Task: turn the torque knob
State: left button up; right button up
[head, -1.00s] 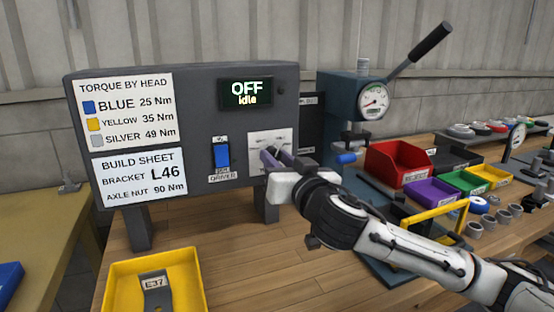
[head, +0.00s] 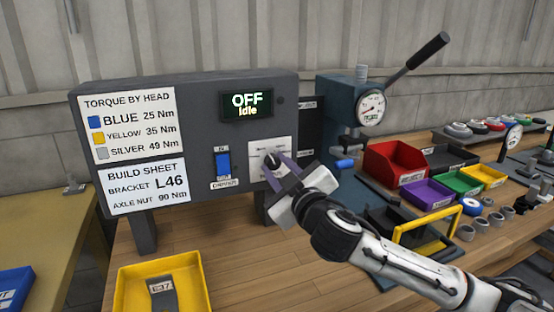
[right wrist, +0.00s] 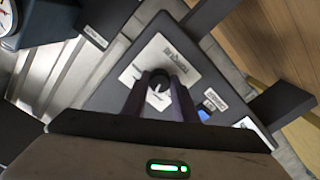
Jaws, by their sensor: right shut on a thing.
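The torque knob (head: 272,161) is a dark round knob on a white dial plate (head: 256,149) at the right of the grey control panel (head: 190,100). It also shows in the right wrist view (right wrist: 159,78), with a white pointer on it. My right gripper (head: 275,168) is at the knob, its two purple-grey fingers shut on it from either side. In the right wrist view the fingers (right wrist: 159,98) reach to the knob's sides. The display (head: 246,105) reads "OFF Idle". The dial's markings are too small to read. My left gripper is not in view.
A blue switch (head: 223,164) sits left of the dial plate. A press with a gauge (head: 370,107) and lever stands to the right. Red (head: 396,167), purple and other bins lie beyond my right arm. A yellow tray (head: 200,262) holding a bracket stands in front.

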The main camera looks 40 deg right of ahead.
jog(key=shift+r+n+p, duration=0.1)
jog(key=shift+n+p, duration=0.2)
jog(key=shift+n, duration=0.2)
jog(key=shift+n+p, duration=0.65)
jog(key=shift+n, duration=0.25)
jog(key=shift+n+p, duration=0.6)
jog(key=shift+n, duration=0.3)
jog(key=n+p, duration=0.2)
jog(key=shift+r+n, duration=0.1)
jog(key=shift+n, duration=0.2)
jog(key=shift+n+p, duration=0.7)
jog(key=shift+n, duration=0.3)
pick_arm(q)
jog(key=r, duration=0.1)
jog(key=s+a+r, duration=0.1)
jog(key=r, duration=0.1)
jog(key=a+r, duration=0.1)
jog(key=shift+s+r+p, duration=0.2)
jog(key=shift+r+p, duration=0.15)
jog(key=shift+p, duration=0.05)
pick_arm(e)
jog(key=shift+n, duration=0.7)
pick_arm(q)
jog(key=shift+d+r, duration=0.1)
pick_arm(e)
jog(key=shift+d, duration=0.1)
